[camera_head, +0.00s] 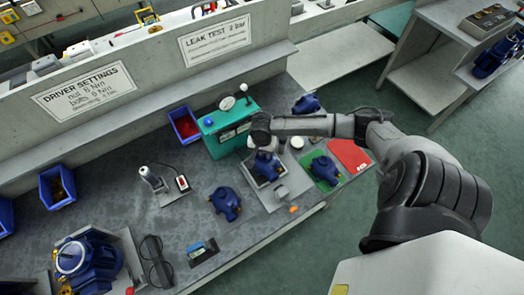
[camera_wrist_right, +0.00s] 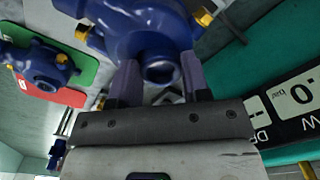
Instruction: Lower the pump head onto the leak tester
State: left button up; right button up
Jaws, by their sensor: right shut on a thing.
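The leak tester (camera_head: 224,140) is a teal box with a gauge and display, standing against the back ledge of the bench. My right gripper (camera_head: 264,150) is shut on a blue pump head (camera_head: 266,166), in front of the tester and over a grey plate. In the right wrist view, my right gripper's fingers (camera_wrist_right: 160,85) close around the round port of the pump head (camera_wrist_right: 140,30), which has yellow fittings. I cannot tell whether its underside touches the plate. My left gripper is not in view.
Another blue pump head (camera_head: 325,170) sits on a green mat beside a red mat (camera_head: 349,154). One more (camera_head: 226,202) lies on the bench at front left, and another (camera_head: 307,104) stands behind. A blue bin with red inside (camera_head: 184,124) stands left of the tester.

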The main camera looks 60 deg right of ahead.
jog(key=shift+f, duration=0.55)
jog(key=shift+f, duration=0.6)
jog(key=o, duration=1.6)
jog(key=shift+b, duration=0.3)
jog(key=shift+o, duration=0.2)
